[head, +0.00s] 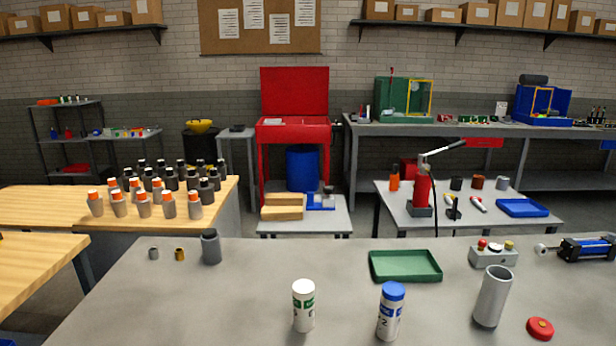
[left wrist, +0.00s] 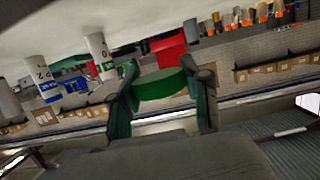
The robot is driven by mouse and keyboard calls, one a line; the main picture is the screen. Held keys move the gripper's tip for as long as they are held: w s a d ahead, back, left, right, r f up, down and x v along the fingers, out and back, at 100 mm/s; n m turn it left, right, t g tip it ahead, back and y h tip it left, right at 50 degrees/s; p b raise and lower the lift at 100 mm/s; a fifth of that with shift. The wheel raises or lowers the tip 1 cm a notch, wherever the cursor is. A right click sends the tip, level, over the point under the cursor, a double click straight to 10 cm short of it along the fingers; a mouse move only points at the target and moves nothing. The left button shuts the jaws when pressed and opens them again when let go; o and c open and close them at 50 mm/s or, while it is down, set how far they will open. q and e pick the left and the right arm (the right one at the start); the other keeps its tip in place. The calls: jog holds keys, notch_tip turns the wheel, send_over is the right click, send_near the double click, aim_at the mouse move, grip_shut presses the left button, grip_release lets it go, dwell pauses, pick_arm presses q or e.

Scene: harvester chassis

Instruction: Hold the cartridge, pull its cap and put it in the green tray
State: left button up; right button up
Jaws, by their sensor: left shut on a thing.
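My left gripper (left wrist: 162,86) shows only in the left wrist view, which is turned nearly upside down. Its two fingers are shut on a green rounded piece that looks like a cap (left wrist: 163,85). In the head view a white cartridge with green marks (head: 303,308) and a white top stands upright on the bench. It also shows in the wrist view (left wrist: 99,55), apart from the fingers. A second cartridge with a blue cap (head: 391,312) stands to its right. The green tray (head: 405,279) lies behind them and looks empty. My right gripper is in neither view.
A grey tube (head: 491,297) and a red round knob (head: 540,328) are at the right. A button box (head: 493,255) and a blue cylinder device (head: 585,248) stand behind. A dark bottle (head: 211,247) and two small pieces are at the left. The bench's left front is clear.

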pick_arm(q)
jog(key=shift+s+a, duration=0.1)
jog(key=shift+a, duration=0.1)
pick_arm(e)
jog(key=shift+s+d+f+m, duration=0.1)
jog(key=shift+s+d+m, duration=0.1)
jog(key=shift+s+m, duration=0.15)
pick_arm(q)
jog(key=shift+d, duration=0.15)
